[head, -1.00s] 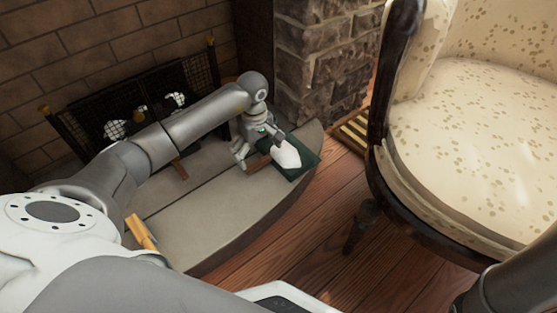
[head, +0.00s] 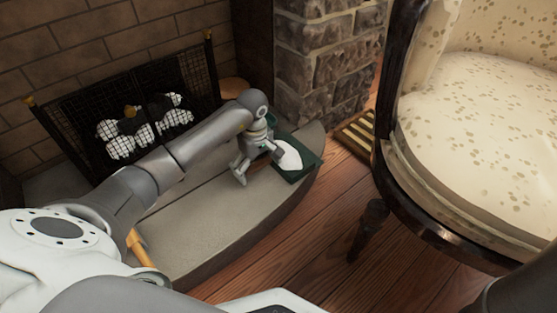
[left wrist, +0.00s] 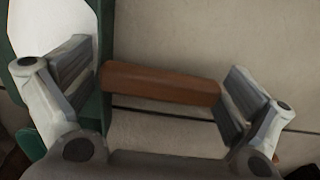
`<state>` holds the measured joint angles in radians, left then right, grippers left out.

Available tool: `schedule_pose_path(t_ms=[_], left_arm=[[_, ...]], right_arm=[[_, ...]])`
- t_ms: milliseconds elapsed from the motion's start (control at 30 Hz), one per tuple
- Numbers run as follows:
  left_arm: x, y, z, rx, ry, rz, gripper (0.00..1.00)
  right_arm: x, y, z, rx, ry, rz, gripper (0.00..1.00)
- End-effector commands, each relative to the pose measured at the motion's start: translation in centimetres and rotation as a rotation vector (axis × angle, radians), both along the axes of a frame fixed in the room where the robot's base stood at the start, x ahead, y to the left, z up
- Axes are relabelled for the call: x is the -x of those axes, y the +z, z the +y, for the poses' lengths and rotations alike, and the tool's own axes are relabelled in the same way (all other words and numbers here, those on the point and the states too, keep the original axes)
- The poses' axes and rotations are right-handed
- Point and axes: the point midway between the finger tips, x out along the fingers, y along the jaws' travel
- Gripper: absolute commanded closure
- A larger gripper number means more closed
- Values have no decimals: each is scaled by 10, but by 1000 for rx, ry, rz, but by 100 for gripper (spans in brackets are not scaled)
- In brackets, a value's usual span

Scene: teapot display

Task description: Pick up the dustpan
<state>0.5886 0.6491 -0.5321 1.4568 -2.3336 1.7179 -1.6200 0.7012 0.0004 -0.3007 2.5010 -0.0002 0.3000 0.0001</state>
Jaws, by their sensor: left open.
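The dustpan (head: 303,170) is dark green and lies on the stone hearth near its curved right end, with a white thing on it. Its brown handle (left wrist: 160,84) shows in the left wrist view, lying lengthwise from one finger toward the other. The green pan edge (left wrist: 95,112) is at the left, by the left finger. My left gripper (head: 259,168) is open with its fingers pointing down at the handle, one on the pan side and one near the handle's free end. It also shows in the left wrist view (left wrist: 155,82). In the head view the gripper hides the handle.
A fireplace screen (head: 140,110) stands behind the hearth (head: 215,220). A stone pillar (head: 325,65) rises behind the dustpan. A patterned armchair (head: 480,140) stands at the right on the wooden floor (head: 300,245). Bare hearth lies in front of the gripper.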

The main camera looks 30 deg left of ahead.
Motion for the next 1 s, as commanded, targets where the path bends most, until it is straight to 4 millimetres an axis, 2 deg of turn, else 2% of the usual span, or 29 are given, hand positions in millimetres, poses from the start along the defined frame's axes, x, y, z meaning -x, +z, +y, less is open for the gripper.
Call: schedule_pose_path(t_ms=[100, 567, 1000], left_arm=[[0, 0, 0, 0, 0, 0, 0], [0, 0, 0, -1, 0, 0, 59], [-1, 7, 1, -1, 0, -2, 61]], right_arm=[[0, 0, 0, 0, 0, 0, 59], [0, 0, 0, 0, 0, 1, 59], [-1, 7, 0, -1, -1, 3, 59]])
